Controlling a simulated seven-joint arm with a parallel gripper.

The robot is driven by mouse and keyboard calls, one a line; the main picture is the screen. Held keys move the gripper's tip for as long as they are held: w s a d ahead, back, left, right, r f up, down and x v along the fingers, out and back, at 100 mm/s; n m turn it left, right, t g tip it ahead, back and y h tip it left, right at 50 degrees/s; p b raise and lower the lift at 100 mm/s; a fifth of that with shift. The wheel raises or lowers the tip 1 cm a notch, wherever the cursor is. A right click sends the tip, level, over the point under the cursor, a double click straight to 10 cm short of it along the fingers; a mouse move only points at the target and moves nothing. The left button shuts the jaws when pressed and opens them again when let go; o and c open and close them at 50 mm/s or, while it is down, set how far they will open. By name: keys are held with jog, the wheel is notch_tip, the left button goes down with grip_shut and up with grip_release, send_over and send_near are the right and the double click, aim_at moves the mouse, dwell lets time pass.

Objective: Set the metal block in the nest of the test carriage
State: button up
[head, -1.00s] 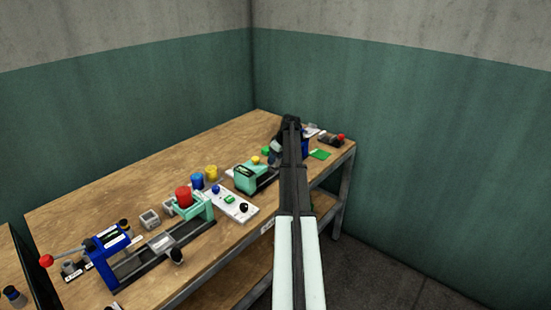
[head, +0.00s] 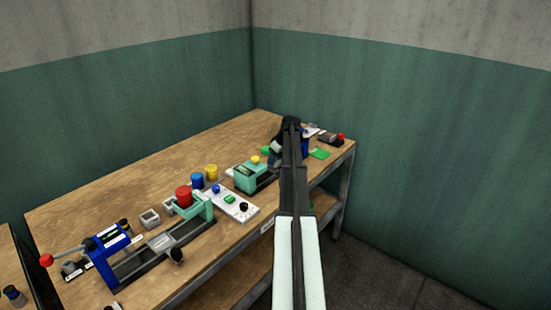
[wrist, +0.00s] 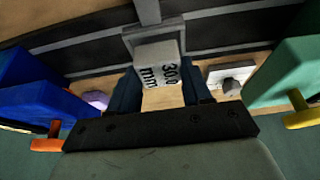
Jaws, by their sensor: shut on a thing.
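In the wrist view, my gripper (wrist: 160,90) is shut on a light metal block (wrist: 157,64) marked 30.0 mm, with one dark finger on each side. A grey square-walled nest (wrist: 130,37) on the dark rail lies right at the block's far end. I cannot tell whether the block is inside its walls or just above them. In the head view, my gripper (head: 276,153) is low over the bench's far part, between a green press end (head: 250,177) and a blue part (head: 305,146); the block is hidden there.
In the wrist view, a blue press body (wrist: 40,105) stands close on the left and a green one (wrist: 290,75) on the right. A second press (head: 112,240) stands at the bench's near left.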

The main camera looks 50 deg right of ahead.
jog(key=shift+f, duration=0.45)
dwell(0.3)
jog(key=o, duration=1.2)
jog(key=shift+o, duration=0.2)
jog(key=v, duration=1.3)
jog(key=shift+r, duration=0.35)
jog(key=shift+s, duration=0.1)
